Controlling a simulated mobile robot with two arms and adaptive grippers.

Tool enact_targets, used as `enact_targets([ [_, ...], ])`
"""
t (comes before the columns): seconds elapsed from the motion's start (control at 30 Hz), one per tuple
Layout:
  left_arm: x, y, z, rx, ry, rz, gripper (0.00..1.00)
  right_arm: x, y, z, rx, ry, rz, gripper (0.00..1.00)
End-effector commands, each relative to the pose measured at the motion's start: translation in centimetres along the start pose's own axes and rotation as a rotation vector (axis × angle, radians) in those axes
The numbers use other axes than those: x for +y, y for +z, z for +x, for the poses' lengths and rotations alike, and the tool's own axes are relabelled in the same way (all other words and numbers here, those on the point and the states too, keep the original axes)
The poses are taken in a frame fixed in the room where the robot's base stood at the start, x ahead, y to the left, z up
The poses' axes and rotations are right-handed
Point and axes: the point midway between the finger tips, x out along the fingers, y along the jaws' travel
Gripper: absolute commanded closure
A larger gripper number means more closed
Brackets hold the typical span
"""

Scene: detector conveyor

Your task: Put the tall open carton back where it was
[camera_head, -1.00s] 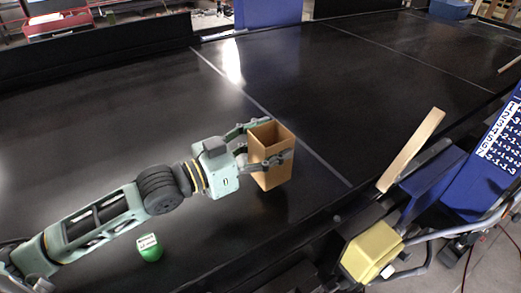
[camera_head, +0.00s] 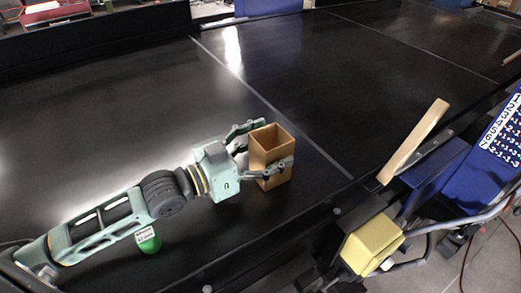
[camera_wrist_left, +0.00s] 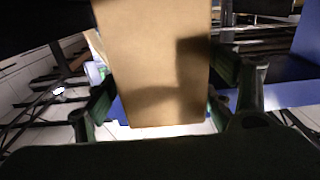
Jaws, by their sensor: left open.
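The tall open carton (camera_head: 270,150) is brown and stands upright on the black conveyor (camera_head: 330,95), its open top facing up. My left gripper (camera_head: 266,148) is around the carton, one finger on its far side and one along its near side. The fingers are open. In the left wrist view the carton (camera_wrist_left: 155,65) fills the middle, between the two fingers (camera_wrist_left: 165,105), with small gaps showing at its lower sides. My right gripper is not in view.
A green item with a white label (camera_head: 148,240) is on the conveyor beside my left arm. A wooden bar (camera_head: 413,142), a blue panel with numbers (camera_head: 485,160) and a yellow box-shaped part (camera_head: 371,244) are at the right. The conveyor beyond the carton is clear.

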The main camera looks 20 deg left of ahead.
Motion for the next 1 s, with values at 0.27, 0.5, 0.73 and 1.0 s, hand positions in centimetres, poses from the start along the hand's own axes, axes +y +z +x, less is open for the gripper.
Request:
enact_targets([
  [0.27, 0.1, 0.5, -2.8, -0.005, 0.001, 0.001, 0.23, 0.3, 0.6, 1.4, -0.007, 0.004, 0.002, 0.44],
  [0.5, 0.1, 0.4, -5.6, -0.005, 0.000, -0.002, 0.23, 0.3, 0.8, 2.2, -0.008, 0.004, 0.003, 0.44],
  [0.73, 0.0, 0.3, -7.7, -0.005, -0.003, -0.003, 0.23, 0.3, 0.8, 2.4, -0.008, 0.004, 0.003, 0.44],
  [1.0, 0.0, 0.1, -9.8, -0.005, -0.002, -0.004, 0.23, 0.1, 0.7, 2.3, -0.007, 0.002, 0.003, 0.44],
])
